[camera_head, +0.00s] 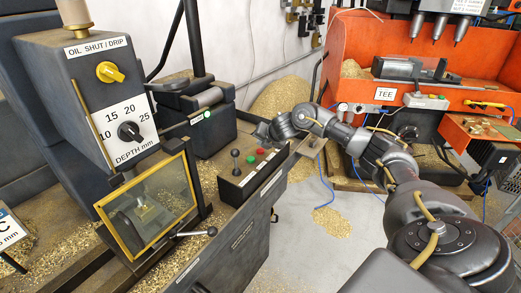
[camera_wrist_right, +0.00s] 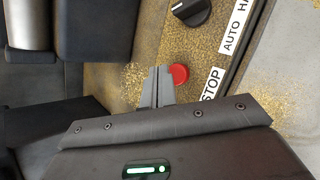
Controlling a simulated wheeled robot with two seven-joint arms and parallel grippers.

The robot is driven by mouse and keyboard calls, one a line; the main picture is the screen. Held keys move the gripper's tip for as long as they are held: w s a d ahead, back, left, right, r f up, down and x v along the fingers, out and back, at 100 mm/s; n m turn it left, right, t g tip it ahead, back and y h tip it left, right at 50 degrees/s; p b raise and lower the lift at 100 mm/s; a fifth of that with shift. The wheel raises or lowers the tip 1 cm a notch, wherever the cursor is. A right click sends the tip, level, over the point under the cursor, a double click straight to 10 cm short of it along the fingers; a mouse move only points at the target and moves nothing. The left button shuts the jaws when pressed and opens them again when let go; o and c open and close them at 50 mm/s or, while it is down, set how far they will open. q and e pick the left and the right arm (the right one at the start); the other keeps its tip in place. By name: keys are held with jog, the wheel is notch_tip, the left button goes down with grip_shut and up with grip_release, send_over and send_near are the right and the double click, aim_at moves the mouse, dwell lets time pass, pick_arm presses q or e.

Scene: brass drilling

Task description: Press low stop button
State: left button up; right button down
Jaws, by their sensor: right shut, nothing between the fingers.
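The stop button is a red round button (camera_wrist_right: 180,73) beside a white STOP label (camera_wrist_right: 213,83) in the right wrist view. In the head view the red button (camera_head: 260,151) sits on the low dark control box (camera_head: 232,186). My right gripper (camera_wrist_right: 157,70) is shut and empty, its fingertips just left of the red button in the wrist view. I cannot tell whether they touch it. In the head view my right gripper (camera_head: 268,132) hangs over the back of the box, near the button. My left gripper is not in view.
A green button (camera_head: 250,158) and black levers (camera_head: 235,154) share the box. A black knob (camera_wrist_right: 191,11) sits by the AUTO label (camera_wrist_right: 234,30). The drilling machine (camera_head: 110,95) with its yellow-framed guard (camera_head: 187,168) stands left. Brass chips cover surfaces. An orange bench (camera_head: 360,88) stands behind.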

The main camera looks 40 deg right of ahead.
aim_at(262, 151)
jog(key=shift+r+p, duration=1.8)
jog(key=shift+r, duration=0.55)
jog(key=shift+f, duration=0.1)
